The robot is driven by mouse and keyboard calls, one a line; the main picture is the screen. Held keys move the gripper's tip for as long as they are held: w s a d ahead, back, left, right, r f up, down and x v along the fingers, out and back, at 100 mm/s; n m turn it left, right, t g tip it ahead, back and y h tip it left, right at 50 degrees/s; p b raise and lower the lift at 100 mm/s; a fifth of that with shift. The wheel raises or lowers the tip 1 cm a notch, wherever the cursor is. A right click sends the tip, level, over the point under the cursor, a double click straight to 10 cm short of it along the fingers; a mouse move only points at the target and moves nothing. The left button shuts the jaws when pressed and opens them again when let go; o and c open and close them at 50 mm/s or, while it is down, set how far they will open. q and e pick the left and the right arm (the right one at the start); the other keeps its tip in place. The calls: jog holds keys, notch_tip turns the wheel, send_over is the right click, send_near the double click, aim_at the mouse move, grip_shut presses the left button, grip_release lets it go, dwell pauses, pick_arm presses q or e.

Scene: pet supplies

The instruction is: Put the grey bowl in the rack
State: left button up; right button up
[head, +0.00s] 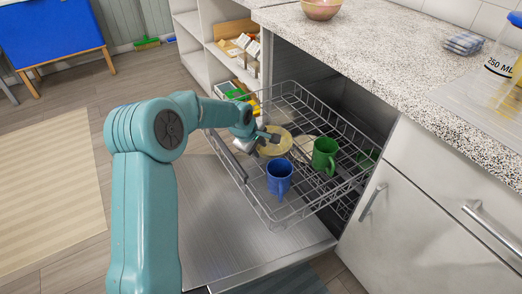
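The wire rack (300,100) is pulled out above the open door of a dishwasher. My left gripper (265,140) is over the rack's left side, at the edge of a round, pale yellow-beige dish (278,147). The gripper is small here, and I cannot tell whether its fingers are open or shut, or whether they touch the dish. No bowl that is clearly grey shows. A pinkish-tan bowl (321,9) stands on the counter at the top edge of the view. My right gripper is not in view.
A blue mug (280,180) and a green mug (325,156) stand in the rack, with a pale dish partly hidden behind the green one. The open door (215,225) lies below.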

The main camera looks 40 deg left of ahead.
pick_arm(q)
jog(key=p+v, duration=0.1)
jog(key=v, duration=0.5)
jog(key=shift+r, duration=0.25)
jog(key=shift+s, duration=0.15)
